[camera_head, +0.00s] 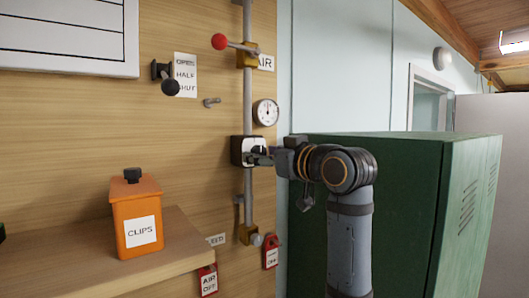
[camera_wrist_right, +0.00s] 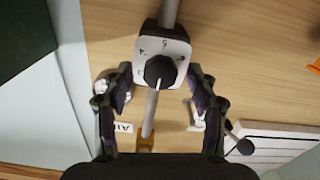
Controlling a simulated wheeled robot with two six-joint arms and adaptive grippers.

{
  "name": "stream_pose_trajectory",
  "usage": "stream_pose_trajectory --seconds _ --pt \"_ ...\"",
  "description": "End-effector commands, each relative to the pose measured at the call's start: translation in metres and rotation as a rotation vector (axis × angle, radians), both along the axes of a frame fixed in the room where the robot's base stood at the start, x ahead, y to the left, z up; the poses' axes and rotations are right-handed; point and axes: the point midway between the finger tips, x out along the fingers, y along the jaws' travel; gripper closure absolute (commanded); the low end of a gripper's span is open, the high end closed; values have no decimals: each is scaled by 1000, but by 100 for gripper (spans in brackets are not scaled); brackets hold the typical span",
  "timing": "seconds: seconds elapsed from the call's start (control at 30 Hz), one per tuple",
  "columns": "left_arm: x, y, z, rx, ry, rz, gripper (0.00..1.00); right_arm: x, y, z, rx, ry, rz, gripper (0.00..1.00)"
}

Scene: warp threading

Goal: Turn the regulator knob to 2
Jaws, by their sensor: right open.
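The regulator is a white-faced block (camera_head: 237,150) on the vertical grey pipe; its face also shows in the right wrist view (camera_wrist_right: 178,47). Its round black knob (camera_wrist_right: 160,71) has a white pointer line that points toward the bottom of the wrist view. The marks around the knob are too small to read surely. My right gripper (camera_head: 262,155) is open in front of the regulator. In the wrist view its two fingers (camera_wrist_right: 160,76) stand on either side of the knob, seemingly apart from it. In the head view the gripper hides most of the knob. My left gripper is not in view.
A gauge (camera_head: 266,112) and a red-balled lever (camera_head: 220,42) are above the regulator. An orange CLIPS box (camera_head: 137,226) stands on a wooden shelf (camera_head: 185,240) at left. Red tags (camera_head: 208,281) hang below. A green cabinet (camera_head: 405,200) stands close behind my right arm.

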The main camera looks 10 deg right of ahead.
Motion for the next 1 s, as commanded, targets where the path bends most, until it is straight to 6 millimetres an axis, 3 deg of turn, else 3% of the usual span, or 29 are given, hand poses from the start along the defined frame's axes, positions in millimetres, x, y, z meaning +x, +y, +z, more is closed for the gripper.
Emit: stream_pose_trajectory --seconds 0.07,0.4,0.8,0.83,1.0 --pt "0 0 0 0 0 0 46 0 0 0 0 0 0 48" --pt "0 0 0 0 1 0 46 0 0 0 0 0 0 94" --pt "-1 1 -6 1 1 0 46 0 0 1 -61 -26 0 96" --pt "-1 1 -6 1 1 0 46 0 0 1 -61 -26 0 63" --pt "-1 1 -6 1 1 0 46 0 0 1 -61 -26 0 42"
